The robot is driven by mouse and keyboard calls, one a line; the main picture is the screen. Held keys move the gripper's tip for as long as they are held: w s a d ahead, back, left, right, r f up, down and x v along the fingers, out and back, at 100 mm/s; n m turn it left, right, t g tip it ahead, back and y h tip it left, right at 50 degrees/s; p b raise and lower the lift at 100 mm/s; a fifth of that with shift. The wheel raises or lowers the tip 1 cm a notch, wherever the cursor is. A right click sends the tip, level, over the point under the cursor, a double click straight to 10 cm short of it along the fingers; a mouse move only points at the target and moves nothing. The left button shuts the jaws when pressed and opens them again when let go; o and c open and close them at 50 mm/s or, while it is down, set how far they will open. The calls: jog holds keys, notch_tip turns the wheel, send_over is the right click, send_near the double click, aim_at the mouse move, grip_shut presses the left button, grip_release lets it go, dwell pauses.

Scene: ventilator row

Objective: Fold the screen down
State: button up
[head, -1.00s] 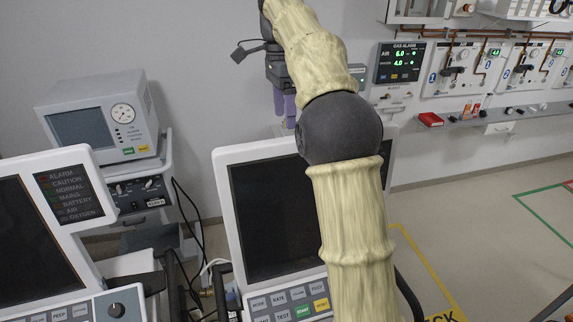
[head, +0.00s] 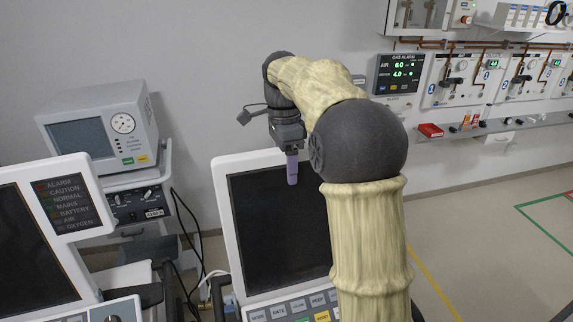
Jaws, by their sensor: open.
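The screen (head: 268,225) is a dark panel in a white frame, standing upright and tilted back a little above a panel of grey buttons (head: 290,308). My arm covers its right part. My gripper (head: 292,180) points down in front of the screen's upper part, close to its top edge. Its purple fingers overlap in this view, and I see nothing held between them. I cannot tell whether the fingers touch the screen.
A second ventilator screen (head: 40,240) with an alarm list stands at the left. A monitor with a gauge (head: 100,128) sits on a cart behind. Black cables (head: 190,235) hang between them. Open floor (head: 480,235) lies to the right.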

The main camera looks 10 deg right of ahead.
jog(key=shift+f, duration=0.2)
jog(key=shift+c, duration=0.4)
jog(key=c, duration=1.3)
jog(key=shift+s, duration=0.15)
